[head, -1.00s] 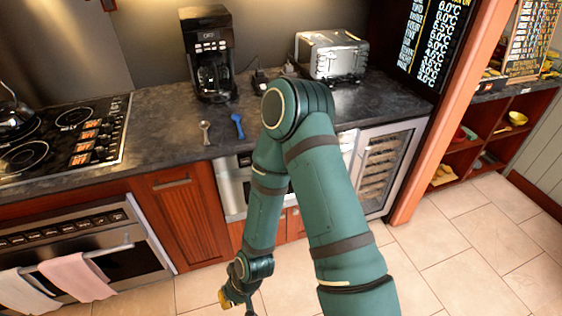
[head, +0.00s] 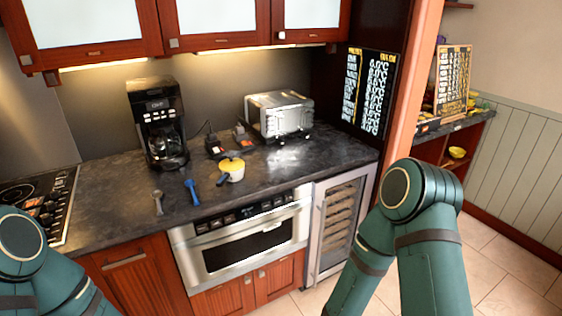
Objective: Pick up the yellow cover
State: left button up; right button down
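A small pot (head: 233,175) stands upright on the dark counter, with a blue handle pointing to the lower left. A yellow cover (head: 232,164) appears to sit on top of it; at this size the exact seating is hard to tell. My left arm shows at the lower left and my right arm at the lower right. Both arms are apart from the pot, and both grippers are outside the view.
A blue utensil (head: 192,191) and a spoon (head: 158,202) lie left of the pot. A coffee maker (head: 160,125) and a toaster oven (head: 279,115) stand behind. The microwave drawer (head: 243,246) below the counter is closed. A wine cooler (head: 338,222) stands right.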

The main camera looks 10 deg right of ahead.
aim_at(228, 165)
jog(key=i+j+z, duration=0.1)
jog(key=i, duration=0.3)
jog(key=i+j+z, duration=0.15)
jog(key=i, duration=0.25)
jog(key=i+j+z, duration=0.1)
jog(key=i, duration=0.25)
